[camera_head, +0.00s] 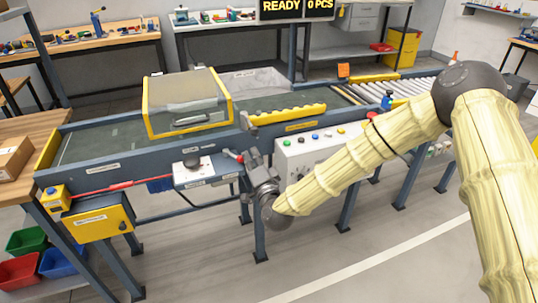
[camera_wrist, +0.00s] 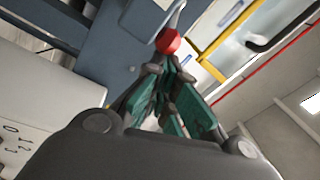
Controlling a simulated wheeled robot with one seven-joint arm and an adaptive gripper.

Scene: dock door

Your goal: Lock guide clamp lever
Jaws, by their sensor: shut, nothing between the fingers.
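The clamp lever has a red ball knob (camera_head: 239,158) and stands at the conveyor's front side, by the small control plate. The knob also shows in the wrist view (camera_wrist: 168,41), with the lever's grey rod (camera_wrist: 176,18) running up from it. My gripper (camera_head: 254,160) is just right of the knob in the head view. In the wrist view my gripper (camera_wrist: 172,66) has its fingertips together right below the knob, very close to it. Whether they touch it I cannot tell. The gripper is shut and empty. The lever's pivot is not clear.
A yellow guide rail (camera_head: 285,114) lies along the belt (camera_head: 108,140). A yellow-framed hood (camera_head: 187,102) straddles the belt to the left. A control box (camera_head: 307,150) with coloured buttons is close on my gripper's right. The floor in front is open.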

